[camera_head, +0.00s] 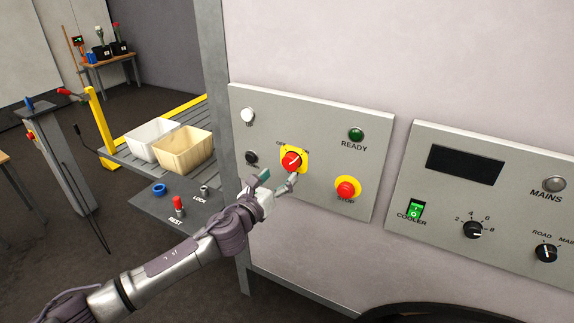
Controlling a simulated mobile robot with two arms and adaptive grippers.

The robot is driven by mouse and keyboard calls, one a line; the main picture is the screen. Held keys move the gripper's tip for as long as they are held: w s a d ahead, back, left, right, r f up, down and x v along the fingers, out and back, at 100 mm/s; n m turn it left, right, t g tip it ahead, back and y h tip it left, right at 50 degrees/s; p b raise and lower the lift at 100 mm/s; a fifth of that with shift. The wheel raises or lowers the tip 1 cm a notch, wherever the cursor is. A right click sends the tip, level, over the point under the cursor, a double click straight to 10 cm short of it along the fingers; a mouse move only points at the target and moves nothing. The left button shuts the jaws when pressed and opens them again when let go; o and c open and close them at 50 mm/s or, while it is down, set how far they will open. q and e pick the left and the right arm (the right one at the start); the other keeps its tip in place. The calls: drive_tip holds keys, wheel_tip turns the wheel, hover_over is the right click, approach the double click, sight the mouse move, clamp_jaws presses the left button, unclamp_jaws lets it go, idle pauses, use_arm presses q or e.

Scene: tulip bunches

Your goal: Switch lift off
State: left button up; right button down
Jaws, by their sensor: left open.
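A red rotary switch (292,161) on a yellow plate sits on the left grey control panel (320,120), with an OFF label at its upper left. Its other label is partly hidden by the knob. My left gripper (276,180) is open and empty just below and to the left of this switch, its fingers pointing at the panel. I cannot tell whether a fingertip touches the knob. The green READY lamp (356,134) looks dark. The red STOP button (346,189) is to the lower right of the switch. My right gripper is not in view.
A second panel (465,140) at right holds a dark display, a green COOLER switch (415,209) and dials. At left, a white bin (152,139) and a cream bin (184,153) stand on a slatted platform. A shelf (165,212) carries a red-topped peg and blue ring.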

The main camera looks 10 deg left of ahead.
sight(289, 166)
use_arm(q)
drive_tip(key=x, duration=0.5)
drive_tip(key=c, duration=1.2)
drive_tip(key=shift+o, duration=0.2)
